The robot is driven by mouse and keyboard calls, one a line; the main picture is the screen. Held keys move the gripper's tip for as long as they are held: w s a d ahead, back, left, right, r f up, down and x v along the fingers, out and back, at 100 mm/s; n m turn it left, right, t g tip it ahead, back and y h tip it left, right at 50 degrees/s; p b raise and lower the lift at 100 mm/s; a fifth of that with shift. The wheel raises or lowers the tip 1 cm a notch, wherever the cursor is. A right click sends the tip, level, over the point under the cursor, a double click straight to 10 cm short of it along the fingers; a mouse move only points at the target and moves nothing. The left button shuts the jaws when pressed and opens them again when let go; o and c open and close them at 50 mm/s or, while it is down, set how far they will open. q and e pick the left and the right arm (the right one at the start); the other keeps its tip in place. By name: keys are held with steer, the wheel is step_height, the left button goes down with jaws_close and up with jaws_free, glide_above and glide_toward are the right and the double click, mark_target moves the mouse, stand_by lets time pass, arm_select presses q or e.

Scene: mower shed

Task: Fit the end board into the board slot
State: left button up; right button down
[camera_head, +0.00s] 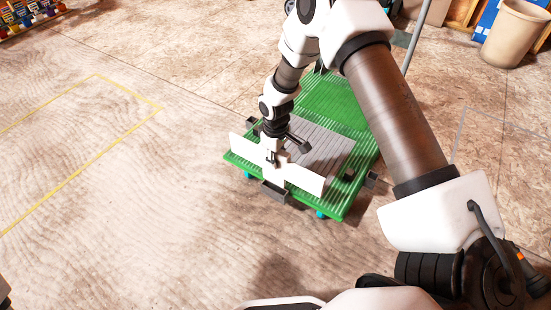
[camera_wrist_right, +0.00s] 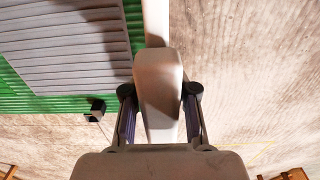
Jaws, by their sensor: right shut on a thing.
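The white end board (camera_head: 305,179) stands on edge, crossing the near left end of a green ribbed platform (camera_head: 333,95) in the head view. My right gripper (camera_head: 272,157) is shut on its raised middle part from above. In the right wrist view the gripper (camera_wrist_right: 158,108) holds a pale block, with the board (camera_wrist_right: 155,22) seen nearly edge-on behind it. A dark grey bracket (camera_head: 273,193) shows just below the board's middle at the platform edge; it may be the board slot. Whether the board sits in it, I cannot tell. My left gripper is not in view.
A grey slatted panel (camera_head: 325,147) lies on the platform just behind the board. A beige bin (camera_head: 514,35) stands at the far right. The floor to the left is clear, with yellow lines.

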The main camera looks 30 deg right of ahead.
mark_target(275, 173)
steer(key=shift+f+b, duration=1.5)
steer(key=shift+f, duration=2.25)
steer(key=c, duration=0.8)
jaws_free()
